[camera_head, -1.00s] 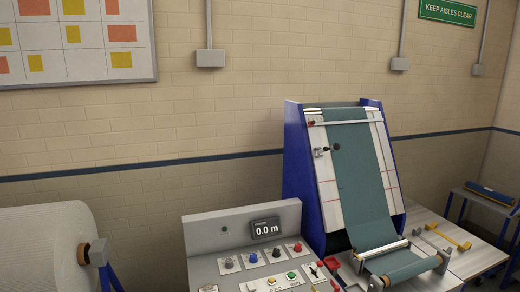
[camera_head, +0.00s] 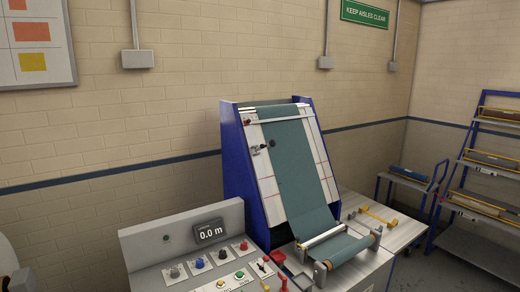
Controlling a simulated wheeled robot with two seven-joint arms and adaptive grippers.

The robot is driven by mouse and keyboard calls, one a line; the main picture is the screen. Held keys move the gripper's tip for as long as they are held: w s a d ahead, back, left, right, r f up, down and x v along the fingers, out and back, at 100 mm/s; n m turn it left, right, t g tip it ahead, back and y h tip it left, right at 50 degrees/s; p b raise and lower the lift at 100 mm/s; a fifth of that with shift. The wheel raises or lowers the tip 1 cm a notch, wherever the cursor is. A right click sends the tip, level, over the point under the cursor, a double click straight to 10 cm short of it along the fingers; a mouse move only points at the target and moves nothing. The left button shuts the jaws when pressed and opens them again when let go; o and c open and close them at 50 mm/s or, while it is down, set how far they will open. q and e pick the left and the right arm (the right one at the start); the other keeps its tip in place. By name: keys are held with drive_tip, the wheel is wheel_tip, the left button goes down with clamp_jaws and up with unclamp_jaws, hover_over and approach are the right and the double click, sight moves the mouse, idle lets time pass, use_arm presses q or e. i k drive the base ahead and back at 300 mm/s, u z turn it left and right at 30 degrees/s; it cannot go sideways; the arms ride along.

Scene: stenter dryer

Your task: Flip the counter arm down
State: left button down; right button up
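A blue-sided inclined frame (camera_head: 238,165) stands against the wall, with a teal cloth (camera_head: 298,165) running down its white sloped board. A small metal arm (camera_head: 258,149) with a dark round end (camera_head: 272,142), which looks like the counter arm, sits at the board's left. Its dark end is over or beside the cloth's left edge; I cannot tell whether it touches. A counter display (camera_head: 210,232) on the console reads 0.0 m. Neither gripper is in view.
The grey control panel (camera_head: 180,245) with several coloured knobs stands at the front left of the frame. A cloth roller (camera_head: 350,250) is at the frame's foot. A yellow part (camera_head: 378,215) lies on the table at right. A blue cart (camera_head: 405,180) and shelves stand farther right.

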sight(272, 144)
drive_tip(key=u, duration=0.2)
drive_tip(key=k, duration=0.45)
drive_tip(key=u, duration=0.55)
drive_tip(key=k, duration=0.9)
drive_tip(key=z, duration=0.1)
drive_tip(key=i, duration=0.45)
drive_tip(key=z, duration=0.85)
drive_tip(key=i, duration=1.45)
drive_tip(key=u, duration=0.95)
drive_tip(key=i, duration=0.45)
drive_tip(key=u, duration=0.55)
